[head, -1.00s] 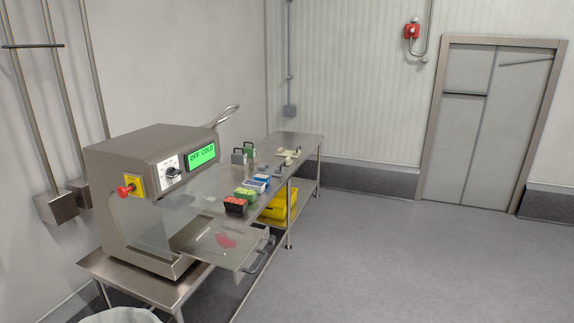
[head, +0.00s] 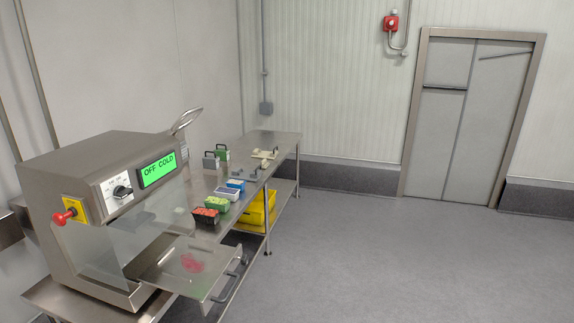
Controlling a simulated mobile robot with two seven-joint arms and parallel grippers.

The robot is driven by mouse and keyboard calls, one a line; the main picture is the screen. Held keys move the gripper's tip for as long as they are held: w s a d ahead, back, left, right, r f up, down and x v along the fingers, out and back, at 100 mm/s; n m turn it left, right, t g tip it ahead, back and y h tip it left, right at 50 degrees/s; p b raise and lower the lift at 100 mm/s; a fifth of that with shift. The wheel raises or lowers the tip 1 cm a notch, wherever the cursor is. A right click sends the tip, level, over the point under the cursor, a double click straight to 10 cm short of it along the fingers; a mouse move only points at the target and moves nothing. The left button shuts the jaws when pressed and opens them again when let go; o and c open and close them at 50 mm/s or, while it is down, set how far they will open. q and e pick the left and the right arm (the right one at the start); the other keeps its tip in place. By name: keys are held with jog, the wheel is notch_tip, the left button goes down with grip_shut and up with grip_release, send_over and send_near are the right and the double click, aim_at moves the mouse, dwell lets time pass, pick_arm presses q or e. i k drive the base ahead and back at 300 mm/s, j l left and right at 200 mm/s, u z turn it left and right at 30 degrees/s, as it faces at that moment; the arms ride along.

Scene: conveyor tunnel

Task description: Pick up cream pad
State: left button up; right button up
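A small cream-coloured thing (head: 264,153), likely the cream pad, lies near the far end of the steel table in the head view. It is too small to make out its exact shape, and it seems to have more than one piece. A grey block with a handle (head: 211,161) and a green block with a handle (head: 222,152) stand to its left. Small grey pieces (head: 250,175) lie on the table nearer to me. Neither of my grippers is in view.
A steel machine (head: 95,185) reading "OFF COLD" stands at the near left. Its tray (head: 205,283) with a red smear sticks out. Several small tubs, one with orange-red contents (head: 206,216), line the table. A yellow crate (head: 262,212) sits below. The floor right of the table is clear.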

aim_at(264, 164)
jog(key=i+z, duration=0.25)
jog(key=i, duration=2.2)
jog(key=i+l+u, duration=0.15)
jog(key=i, duration=0.65)
jog(key=i+u, duration=0.35)
jog(key=i+l+u, duration=0.25)
jog(key=u, duration=0.15)
jog(key=i+l+u, duration=0.35)
jog(key=i+j, duration=0.05)
jog(key=j, duration=0.05)
